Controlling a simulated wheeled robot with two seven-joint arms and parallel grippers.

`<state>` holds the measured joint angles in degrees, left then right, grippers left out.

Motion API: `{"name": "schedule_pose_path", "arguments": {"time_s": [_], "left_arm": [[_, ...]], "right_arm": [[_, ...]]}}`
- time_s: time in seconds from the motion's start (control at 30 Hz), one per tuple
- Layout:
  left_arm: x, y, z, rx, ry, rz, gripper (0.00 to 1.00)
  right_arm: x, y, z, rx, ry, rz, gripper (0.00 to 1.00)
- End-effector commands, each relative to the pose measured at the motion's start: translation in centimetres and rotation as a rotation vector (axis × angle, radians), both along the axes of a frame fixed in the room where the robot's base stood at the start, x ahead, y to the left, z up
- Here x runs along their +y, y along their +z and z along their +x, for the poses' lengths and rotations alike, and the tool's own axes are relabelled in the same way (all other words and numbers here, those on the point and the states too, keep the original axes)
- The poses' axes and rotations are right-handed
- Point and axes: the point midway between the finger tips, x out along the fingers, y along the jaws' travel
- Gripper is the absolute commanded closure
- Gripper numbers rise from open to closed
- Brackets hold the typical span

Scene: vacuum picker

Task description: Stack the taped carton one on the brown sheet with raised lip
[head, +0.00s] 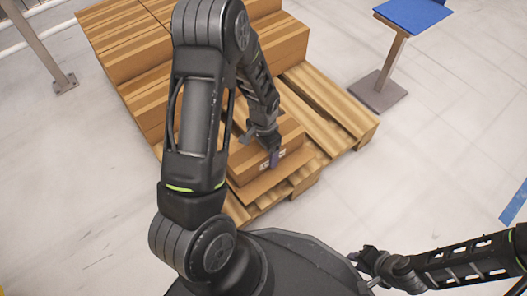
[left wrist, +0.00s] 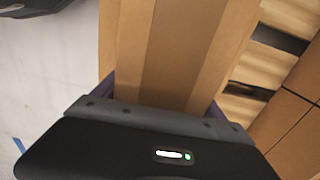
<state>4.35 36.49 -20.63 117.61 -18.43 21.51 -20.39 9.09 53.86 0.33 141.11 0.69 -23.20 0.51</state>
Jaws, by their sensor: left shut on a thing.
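The taped carton (head: 243,164) is a brown box with a wider tape band along its top. It is over the brown sheet with raised lip (head: 272,183), whose edge shows in front of it on the pallet. I cannot tell whether it touches the sheet. My left gripper (head: 268,149) is shut on the carton from above. The carton (left wrist: 175,50) fills the space between the fingers in the left wrist view. My right gripper (head: 366,263) is low at the right, away from the pallet; its fingers are too small to read.
A wooden pallet (head: 340,112) lies beneath, its right slats bare. Stacked brown cartons (head: 125,55) stand at its back left. A blue-topped stand (head: 412,14) is at the back right.

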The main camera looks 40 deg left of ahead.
Motion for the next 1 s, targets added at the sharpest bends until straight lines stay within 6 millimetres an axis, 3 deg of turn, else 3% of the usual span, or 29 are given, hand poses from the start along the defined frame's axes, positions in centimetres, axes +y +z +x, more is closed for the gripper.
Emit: {"name": "schedule_pose_path", "arguments": {"time_s": [0.27,0.3,0.5,0.77,1.0], "left_arm": [[0.0,-0.2,0.1,-0.001,0.000,0.000,0.91],[0.0,-0.2,0.0,0.000,0.000,0.000,0.17],[0.0,-0.2,0.0,0.000,0.000,0.000,0.00],[0.0,-0.1,0.0,0.000,0.000,0.000,0.00],[0.0,2.1,0.0,-0.001,0.000,0.000,0.00]], "right_arm": [[0.0,-0.2,0.0,0.000,0.000,0.000,0.74],[0.0,-0.1,0.0,0.000,0.000,0.000,0.74],[0.0,-0.1,0.0,0.000,0.000,0.000,0.74],[0.0,0.0,0.0,0.000,0.000,0.000,0.74],[0.0,1.2,-0.1,0.003,0.002,0.001,0.74]]}}
